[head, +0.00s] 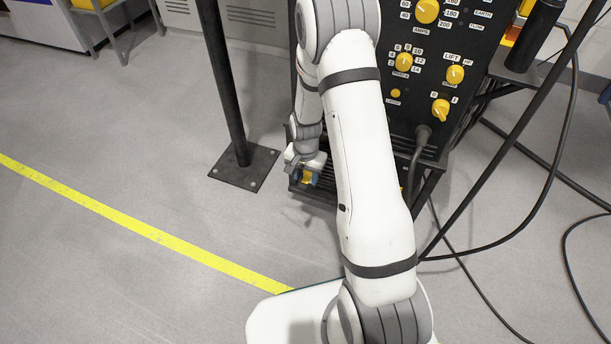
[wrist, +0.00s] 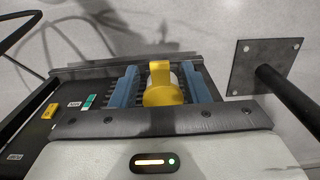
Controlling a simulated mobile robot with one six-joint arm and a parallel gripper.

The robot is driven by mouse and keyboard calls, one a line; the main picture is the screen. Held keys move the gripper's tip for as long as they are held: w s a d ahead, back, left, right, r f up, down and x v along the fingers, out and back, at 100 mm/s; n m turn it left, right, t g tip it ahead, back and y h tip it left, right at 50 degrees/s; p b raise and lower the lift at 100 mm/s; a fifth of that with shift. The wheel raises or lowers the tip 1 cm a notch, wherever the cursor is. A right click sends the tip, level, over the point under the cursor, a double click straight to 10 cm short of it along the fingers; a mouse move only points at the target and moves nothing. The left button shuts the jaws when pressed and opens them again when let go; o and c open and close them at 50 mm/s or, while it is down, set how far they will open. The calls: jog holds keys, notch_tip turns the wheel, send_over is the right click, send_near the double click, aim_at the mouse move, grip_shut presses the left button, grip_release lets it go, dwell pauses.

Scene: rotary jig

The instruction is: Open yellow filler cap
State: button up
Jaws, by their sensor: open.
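The yellow filler cap (wrist: 161,88) shows in the wrist view between the two blue fingers of my gripper (wrist: 160,86). It has a rounded yellow face with a raised tab, and a pale part shows behind it. Gaps show on both sides of the cap, and the fingers are apart. In the head view my gripper (head: 308,174) is low at the left side of the black machine, with the yellow cap (head: 308,179) partly visible at its fingers. My arm hides part of the machine there. I cannot tell how deep the cap sits between the fingers.
The black control panel (head: 413,110) has several yellow knobs. A black post on a bolted base plate (head: 243,168) stands left of my gripper; the plate also shows in the wrist view (wrist: 262,66). Black cables (head: 470,250) hang and lie at right.

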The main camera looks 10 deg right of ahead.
jog(key=shift+c, duration=0.5)
grip_shut()
